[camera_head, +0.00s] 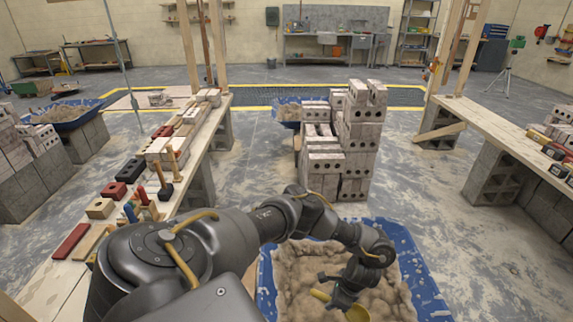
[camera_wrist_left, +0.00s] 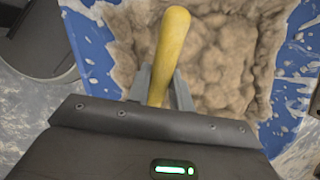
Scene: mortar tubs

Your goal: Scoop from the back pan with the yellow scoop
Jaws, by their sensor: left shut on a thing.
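My left gripper (camera_head: 340,297) is shut on the yellow handle of the scoop (camera_head: 357,314); the handle also shows between the fingers in the left wrist view (camera_wrist_left: 172,45). The scoop is low over the lumpy tan mortar (camera_head: 300,268) in a blue pan (camera_head: 418,272) right in front of me. The scoop's bowl is mostly hidden or cut off, so I cannot tell whether it touches the mortar or holds any. Another blue pan (camera_head: 288,112) is farther back, partly hidden by the brick stack. My right gripper is not in view.
A tall stack of bricks (camera_head: 358,140) stands just beyond the near pan. A plank bench with bricks and tools (camera_head: 103,208) runs along the left, and another plank bench (camera_head: 490,130) along the right. A third blue pan (camera_head: 70,120) sits on blocks at far left.

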